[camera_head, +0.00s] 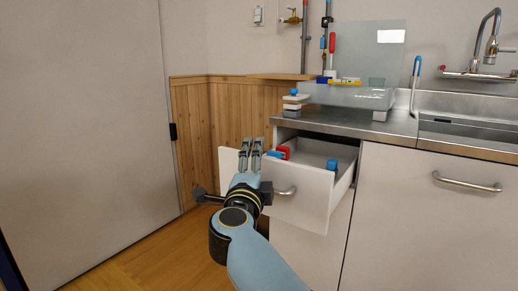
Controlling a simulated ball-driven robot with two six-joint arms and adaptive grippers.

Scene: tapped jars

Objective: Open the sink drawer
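The sink drawer (310,203) is a white drawer under the left end of the steel counter. It is pulled well out, and its inside shows. Its metal bar handle (287,191) is on the front panel. My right gripper (251,146) is at the left part of the drawer front, its two fingers pointing up with a narrow gap between them. It appears empty and is to the left of the handle, not around it. Whether it touches the panel cannot be told. My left gripper is not in view.
Red and blue items (283,153) lie in the drawer, with another blue one (332,165) at its right. A cabinet door with a handle (466,183) is at the right. The sink (470,130) and tap are above it. Wooden floor is open at the left.

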